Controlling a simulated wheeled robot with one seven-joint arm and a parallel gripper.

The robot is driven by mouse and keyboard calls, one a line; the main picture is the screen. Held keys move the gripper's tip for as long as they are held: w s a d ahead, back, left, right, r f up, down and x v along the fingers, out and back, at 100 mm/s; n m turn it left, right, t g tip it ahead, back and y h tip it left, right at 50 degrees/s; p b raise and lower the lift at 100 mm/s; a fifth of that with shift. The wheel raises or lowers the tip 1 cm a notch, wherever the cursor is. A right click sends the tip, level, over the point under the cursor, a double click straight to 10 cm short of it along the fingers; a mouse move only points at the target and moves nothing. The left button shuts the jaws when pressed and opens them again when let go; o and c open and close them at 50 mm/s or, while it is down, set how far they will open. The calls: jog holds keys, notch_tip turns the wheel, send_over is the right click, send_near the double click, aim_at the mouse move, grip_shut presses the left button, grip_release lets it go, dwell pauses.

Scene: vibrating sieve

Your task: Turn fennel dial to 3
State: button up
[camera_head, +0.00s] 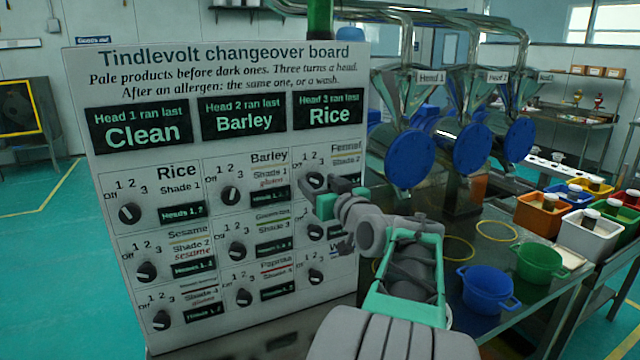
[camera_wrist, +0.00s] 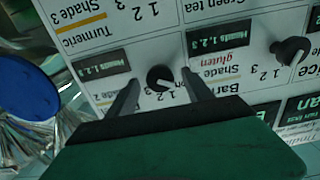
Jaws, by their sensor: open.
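The fennel dial (camera_head: 315,180) is a round black knob at the upper right of the white changeover board (camera_head: 215,180). My gripper (camera_head: 322,195) is right in front of it and partly covers its panel. In the wrist view, which is upside down, the fennel dial (camera_wrist: 160,77) lies between the two open fingers of my gripper (camera_wrist: 158,72). One finger is on each side of the dial, and I cannot tell if either touches it. Nothing else is between the fingers. The dial's pointer position is too small to read surely.
The barley dial (camera_head: 230,196) is left of the fennel panel, and several other dials fill the board. Right of the board stand machine heads with blue round covers (camera_head: 411,159). A table there holds a blue bucket (camera_head: 488,289) and a green bucket (camera_head: 538,263).

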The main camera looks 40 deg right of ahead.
jog(key=shift+c, duration=0.3)
grip_shut()
